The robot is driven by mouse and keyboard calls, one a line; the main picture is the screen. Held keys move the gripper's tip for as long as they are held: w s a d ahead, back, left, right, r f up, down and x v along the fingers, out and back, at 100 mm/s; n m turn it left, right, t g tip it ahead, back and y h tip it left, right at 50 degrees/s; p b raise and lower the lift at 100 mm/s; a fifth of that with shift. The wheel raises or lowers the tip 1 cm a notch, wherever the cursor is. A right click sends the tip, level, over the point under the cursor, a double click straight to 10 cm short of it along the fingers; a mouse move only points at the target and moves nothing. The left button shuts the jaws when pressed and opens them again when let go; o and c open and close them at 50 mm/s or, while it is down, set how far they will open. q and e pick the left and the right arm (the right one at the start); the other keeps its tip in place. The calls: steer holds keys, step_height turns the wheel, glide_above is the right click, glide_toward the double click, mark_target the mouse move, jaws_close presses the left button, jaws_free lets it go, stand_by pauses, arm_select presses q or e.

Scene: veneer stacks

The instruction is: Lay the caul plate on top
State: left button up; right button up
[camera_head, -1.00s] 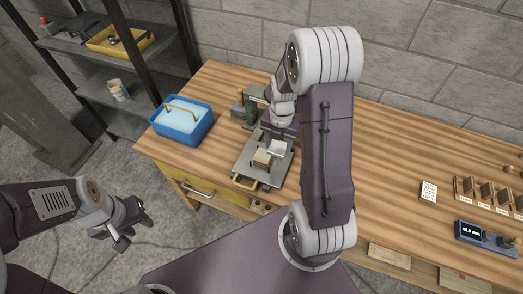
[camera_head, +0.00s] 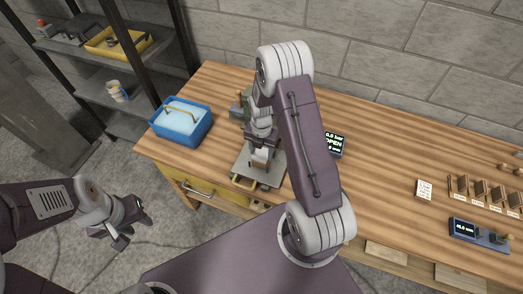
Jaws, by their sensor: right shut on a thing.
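The caul plate, a small pale grey plate (camera_head: 262,154), is at my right gripper (camera_head: 262,147) over the grey metal bed (camera_head: 243,169) of the press. My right gripper is shut on it, and my arm hides much of the grip. A small tan veneer stack (camera_head: 258,165) shows just below the plate; I cannot tell whether they touch. The green press body (camera_head: 237,108) stands behind, mostly hidden by my arm. My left gripper (camera_head: 134,230) is open and empty over the floor, left of the bench.
A blue tub (camera_head: 181,136) with pale contents stands at the bench's left end. A display (camera_head: 334,144) reads 0.0 bar and OPEN. A card (camera_head: 424,190), a slotted wooden rack (camera_head: 460,191) and a blue gauge (camera_head: 465,229) are at right. The bench between is clear.

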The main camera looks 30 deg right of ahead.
mark_target(261, 154)
steer(key=o, duration=1.5)
steer(key=shift+f, duration=0.1)
steer(key=shift+r, duration=0.3)
step_height(261, 154, up, 11)
steer(key=b, duration=0.2)
steer(key=s+a+r+m+t, duration=0.1)
steer(key=s+a+m, duration=0.4)
steer(key=m, duration=0.8)
steer(key=s+a+m, duration=0.3)
steer(key=s+m, duration=0.5)
steer(key=m, duration=0.5)
steer(key=f+b, duration=0.4)
steer(key=shift+w+d+f, duration=0.15)
steer(key=shift+d+f, duration=0.05)
steer(key=shift+f, duration=0.1)
